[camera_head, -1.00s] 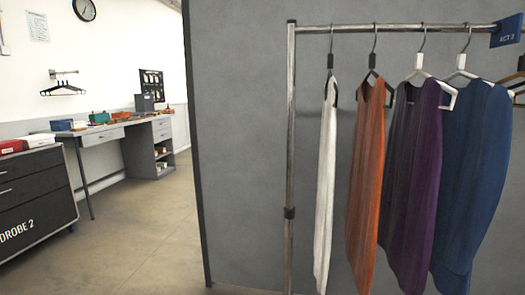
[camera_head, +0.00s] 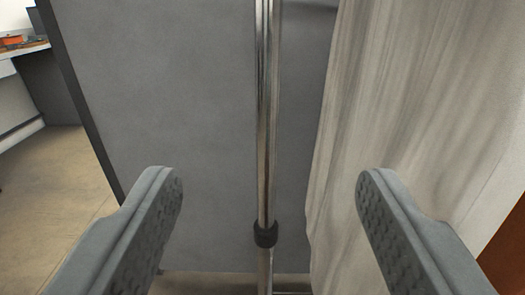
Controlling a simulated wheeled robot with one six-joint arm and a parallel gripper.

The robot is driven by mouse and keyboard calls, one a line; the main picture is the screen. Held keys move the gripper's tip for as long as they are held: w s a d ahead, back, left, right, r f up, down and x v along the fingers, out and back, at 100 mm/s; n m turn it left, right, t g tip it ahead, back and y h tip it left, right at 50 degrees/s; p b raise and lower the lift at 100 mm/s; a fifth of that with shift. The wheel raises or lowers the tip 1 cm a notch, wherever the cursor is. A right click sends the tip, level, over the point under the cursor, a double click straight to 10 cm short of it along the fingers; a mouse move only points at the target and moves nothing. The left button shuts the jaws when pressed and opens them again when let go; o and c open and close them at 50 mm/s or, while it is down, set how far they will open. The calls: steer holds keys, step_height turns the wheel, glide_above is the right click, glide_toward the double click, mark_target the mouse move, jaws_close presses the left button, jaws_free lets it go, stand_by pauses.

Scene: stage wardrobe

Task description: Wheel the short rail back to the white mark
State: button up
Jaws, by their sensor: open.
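The rail's chrome upright post (camera_head: 266,120) stands vertical in the middle of the view. A black collar (camera_head: 265,234) is around it low down. My gripper (camera_head: 268,190) is open, with one grey finger on each side of the picture. The post shows in the gap between the fingertips, and neither finger appears to touch it. A white garment (camera_head: 400,110) hangs just right of the post, behind the right finger. The rail's top bar and the white mark are not in view.
A grey partition panel (camera_head: 160,110) stands behind the post, with a dark left edge. An orange garment (camera_head: 503,250) shows at the lower right. Open floor (camera_head: 45,200) lies at the left, with a desk (camera_head: 28,48) beyond it.

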steer(key=w+f, duration=0.3)
steer(key=w, duration=0.2)
steer(key=shift+w+f, duration=0.35)
steer(key=shift+w, duration=0.05)
steer(key=shift+w, duration=0.1)
